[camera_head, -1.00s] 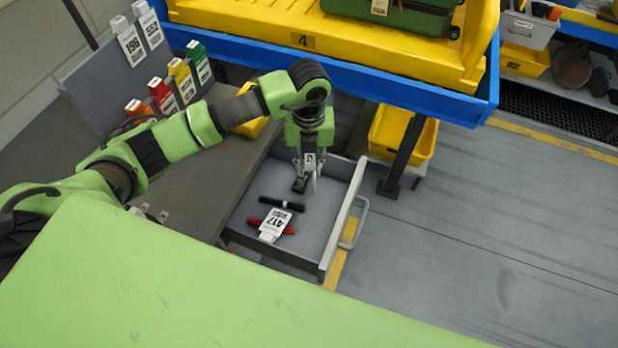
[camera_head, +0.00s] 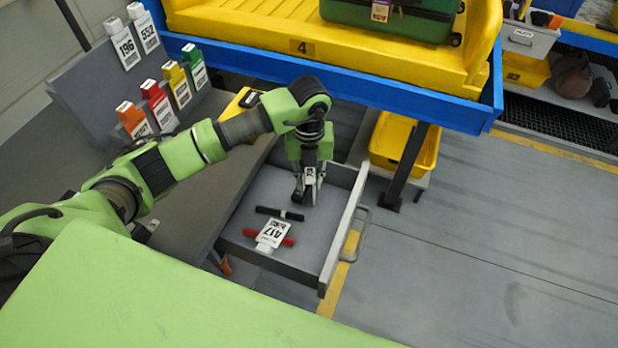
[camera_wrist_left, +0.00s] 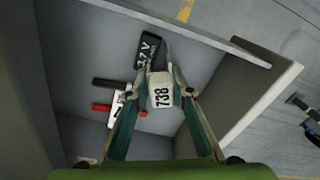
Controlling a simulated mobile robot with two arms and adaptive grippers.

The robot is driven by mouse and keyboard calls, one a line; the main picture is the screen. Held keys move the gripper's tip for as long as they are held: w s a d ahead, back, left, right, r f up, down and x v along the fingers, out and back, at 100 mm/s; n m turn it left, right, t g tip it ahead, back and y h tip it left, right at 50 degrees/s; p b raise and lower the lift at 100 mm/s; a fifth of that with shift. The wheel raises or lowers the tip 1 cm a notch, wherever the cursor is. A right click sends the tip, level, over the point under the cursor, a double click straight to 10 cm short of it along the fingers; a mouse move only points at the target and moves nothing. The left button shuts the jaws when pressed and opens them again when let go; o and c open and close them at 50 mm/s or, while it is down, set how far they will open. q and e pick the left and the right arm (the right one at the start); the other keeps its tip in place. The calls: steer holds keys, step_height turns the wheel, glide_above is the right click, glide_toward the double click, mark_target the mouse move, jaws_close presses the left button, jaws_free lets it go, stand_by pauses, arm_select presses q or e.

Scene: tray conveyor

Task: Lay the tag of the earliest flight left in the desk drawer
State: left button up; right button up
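My left gripper (camera_head: 308,188) reaches down into the far part of the open desk drawer (camera_head: 345,225). Its fingers are closed on a white tag marked 738 (camera_wrist_left: 161,92), which sits between the fingertips in the left wrist view. A white tag marked 417 (camera_head: 272,235) lies in the drawer across a red pen-like item (camera_head: 250,233), near a black one (camera_head: 270,211). A dark item with light characters (camera_wrist_left: 148,50) lies just beyond the fingertips. Whether the held tag touches the drawer floor is unclear. My right gripper is not in view.
A sloped rack on the desk holds white tags 196 (camera_head: 124,45) and 552 (camera_head: 146,30), plus several coloured ones such as the red tag (camera_head: 158,103). A blue-edged conveyor with a yellow tray (camera_head: 250,35) and green suitcase (camera_head: 400,18) stands behind. A yellow bin (camera_head: 405,140) is right of the drawer.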

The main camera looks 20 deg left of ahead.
arm_select(q)
steer(key=o, duration=0.4)
steer(key=shift+c, duration=0.2)
step_height(320, 180, up, 12)
steer(key=p, duration=0.8)
steer(key=shift+r+p, duration=0.2)
steer(key=shift+p, duration=0.15)
steer(key=shift+f, duration=0.1)
